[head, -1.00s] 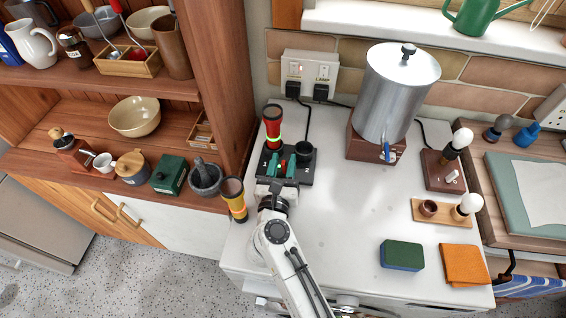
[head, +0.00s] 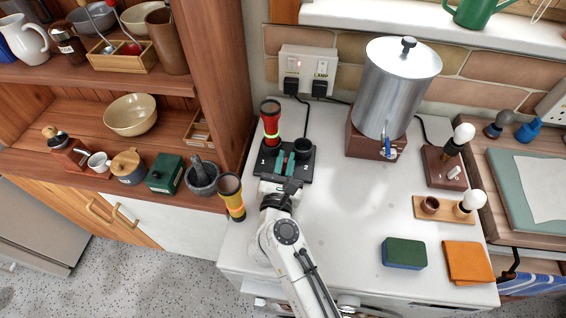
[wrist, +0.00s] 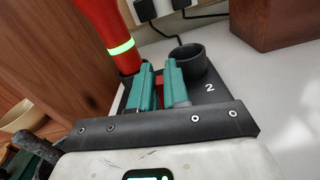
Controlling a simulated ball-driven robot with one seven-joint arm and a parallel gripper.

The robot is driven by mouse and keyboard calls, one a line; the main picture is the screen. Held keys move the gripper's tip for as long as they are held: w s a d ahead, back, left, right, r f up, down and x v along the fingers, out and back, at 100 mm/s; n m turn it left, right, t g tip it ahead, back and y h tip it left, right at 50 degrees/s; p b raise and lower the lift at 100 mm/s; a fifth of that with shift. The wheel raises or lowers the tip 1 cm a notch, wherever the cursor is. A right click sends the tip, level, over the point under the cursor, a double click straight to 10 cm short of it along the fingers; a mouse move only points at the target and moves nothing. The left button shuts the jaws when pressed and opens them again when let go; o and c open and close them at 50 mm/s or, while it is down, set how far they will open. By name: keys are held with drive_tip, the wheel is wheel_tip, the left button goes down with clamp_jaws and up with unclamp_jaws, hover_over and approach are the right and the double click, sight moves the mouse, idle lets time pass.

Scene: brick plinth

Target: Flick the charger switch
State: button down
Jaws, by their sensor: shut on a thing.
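The charger (head: 305,170) is a dark block on the counter's left side, with places numbered 1 and 2. A red torch (head: 270,122) with a glowing green band stands upright in place 1. The round cup of place 2 (wrist: 188,62) is empty. My gripper (head: 285,161) is over the middle of the charger, its teal fingers on either side of the red switch (wrist: 159,92). It is shut on the switch, which is mostly hidden by the fingers in the wrist view. Which way the switch is tilted cannot be told.
A yellow and black torch (head: 233,197) stands at the counter's left edge. A metal urn (head: 396,92) on a brown base stands to the right. A double wall socket (head: 309,66) with black plugs is behind. The counter's middle is clear.

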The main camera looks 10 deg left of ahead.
drive_tip(key=c, duration=1.2)
unclamp_jaws()
drive_tip(key=s+b, duration=0.1)
drive_tip(key=s, duration=1)
drive_tip(key=shift+a, duration=0.15)
drive_tip(key=shift+w, duration=0.1)
